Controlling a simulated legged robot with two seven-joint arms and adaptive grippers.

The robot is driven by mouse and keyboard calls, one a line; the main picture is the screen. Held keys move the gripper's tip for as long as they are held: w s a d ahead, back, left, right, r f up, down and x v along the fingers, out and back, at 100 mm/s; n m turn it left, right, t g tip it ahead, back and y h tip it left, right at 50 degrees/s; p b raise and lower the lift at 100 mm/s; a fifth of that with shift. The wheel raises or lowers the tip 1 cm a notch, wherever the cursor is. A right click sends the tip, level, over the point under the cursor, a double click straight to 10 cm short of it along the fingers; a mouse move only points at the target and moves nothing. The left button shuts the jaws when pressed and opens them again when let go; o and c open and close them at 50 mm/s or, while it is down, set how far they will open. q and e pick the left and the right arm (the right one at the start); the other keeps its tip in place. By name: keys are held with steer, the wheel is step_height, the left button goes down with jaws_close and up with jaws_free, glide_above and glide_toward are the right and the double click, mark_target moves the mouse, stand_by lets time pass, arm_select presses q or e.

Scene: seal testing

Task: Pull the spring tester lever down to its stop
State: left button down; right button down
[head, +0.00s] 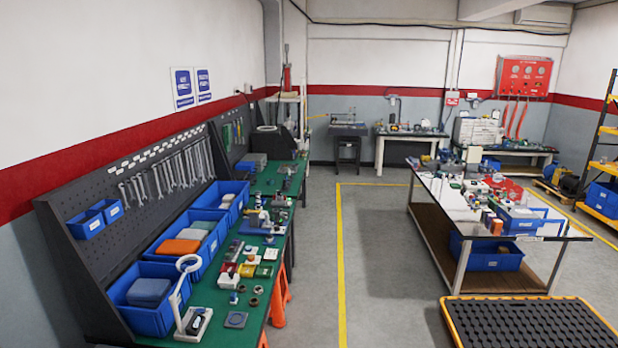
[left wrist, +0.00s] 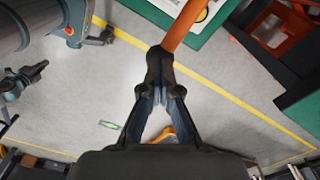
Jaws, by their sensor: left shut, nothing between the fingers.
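I cannot single out the spring tester or its lever with certainty. In the head view, a tall stand with a red upper part (head: 287,78) rises at the far end of the green bench; I cannot tell if it is the tester. My left gripper (left wrist: 160,60) is shut with nothing between its fingers in the left wrist view. An orange bar (left wrist: 187,22) runs up from just behind its fingertips; I cannot tell whether they touch or what the bar belongs to. Neither gripper shows in the head view.
The grey floor between, with a yellow line (head: 341,260), is clear.

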arm_select(q)
steer(key=shift+f, duration=0.6)
steer(key=shift+f, duration=0.2)
steer(key=shift+d+f, duration=0.1)
steer(key=shift+f, duration=0.65)
